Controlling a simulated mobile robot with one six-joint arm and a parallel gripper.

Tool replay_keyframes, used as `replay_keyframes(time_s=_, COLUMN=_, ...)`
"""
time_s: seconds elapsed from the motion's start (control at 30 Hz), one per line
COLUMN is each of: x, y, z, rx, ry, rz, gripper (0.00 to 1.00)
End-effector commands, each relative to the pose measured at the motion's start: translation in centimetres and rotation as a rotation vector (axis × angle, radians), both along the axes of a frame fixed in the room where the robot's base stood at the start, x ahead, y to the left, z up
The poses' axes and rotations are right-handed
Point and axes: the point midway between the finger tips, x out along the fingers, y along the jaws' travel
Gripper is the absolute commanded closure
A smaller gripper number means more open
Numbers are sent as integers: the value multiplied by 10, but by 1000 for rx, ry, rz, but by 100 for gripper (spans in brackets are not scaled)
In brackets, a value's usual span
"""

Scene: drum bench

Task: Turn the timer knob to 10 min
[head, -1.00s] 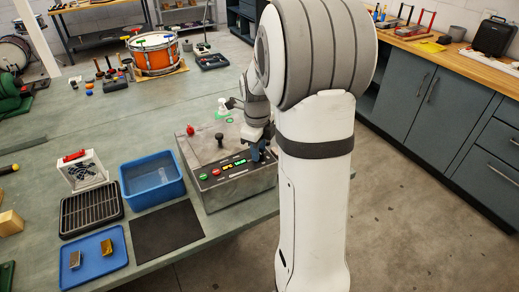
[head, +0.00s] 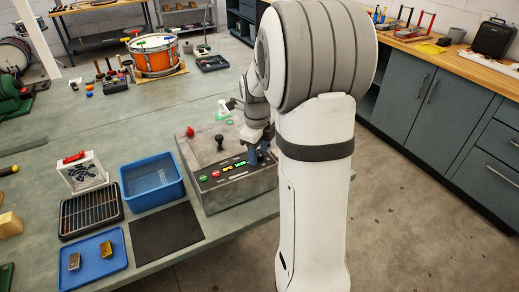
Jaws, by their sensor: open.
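The grey control box (head: 232,192) stands on the bench at the near right edge. Its sloped front panel carries a green button (head: 203,178), a red button (head: 216,174) and a small lit display (head: 234,166) with yellow and green characters, too small to read surely. A black lever knob (head: 220,142) and a red knob (head: 190,131) stand on its top. My gripper (head: 262,160) is open, pointing down at the right end of the front panel. The timer knob cannot be made out; my gripper and arm cover that part, so I cannot tell whether the fingers touch it.
A black mat (head: 166,234), a blue bin (head: 152,184), a black rack (head: 90,212) and a blue tray (head: 98,275) with two small metal pieces lie left of the box. A white fan unit (head: 83,172) stands behind them.

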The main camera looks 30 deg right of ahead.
Motion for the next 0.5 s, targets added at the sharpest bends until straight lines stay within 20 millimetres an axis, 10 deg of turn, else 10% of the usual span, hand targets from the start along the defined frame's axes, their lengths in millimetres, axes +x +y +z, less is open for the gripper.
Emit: replay_keyframes(time_s=0.5, x=-1, y=2, z=55, rx=-1, ry=-3, rz=1, gripper=50)
